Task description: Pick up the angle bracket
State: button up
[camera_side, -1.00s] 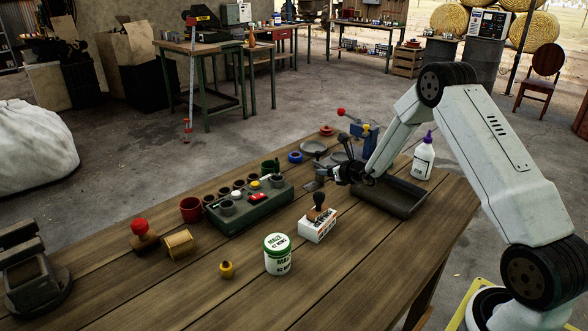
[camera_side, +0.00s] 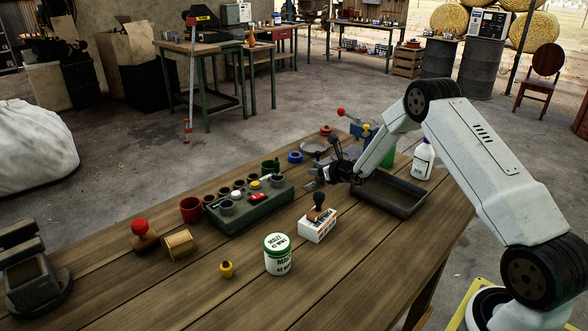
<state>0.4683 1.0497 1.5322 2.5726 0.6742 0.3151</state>
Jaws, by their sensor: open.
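A small grey metal piece that looks like the angle bracket (camera_side: 311,184) lies on the wooden bench, just right of the green block with cups. My gripper (camera_side: 321,174) is low over the bench, right beside this piece and partly overlapping it in the picture. The jaws are open. They are small and dark here, and I cannot tell whether they touch the piece or surround it.
The green block (camera_side: 250,212) with several cups is left of my gripper. A dark tray (camera_side: 392,194) lies right of it, under my arm. A stamp on a white box (camera_side: 318,224) and a white jar (camera_side: 278,257) stand in front. A white bottle (camera_side: 423,162) is at right.

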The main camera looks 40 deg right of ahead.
grip_shut()
jog(key=shift+r, duration=0.15)
jog(key=shift+r, duration=0.8)
jog(key=s+a+r, duration=0.4)
jog(key=s+r, duration=0.7)
jog(key=s, duration=0.2)
jog(key=shift+s+a, duration=0.15)
jog(key=shift+a, duration=0.05)
dwell(0.3)
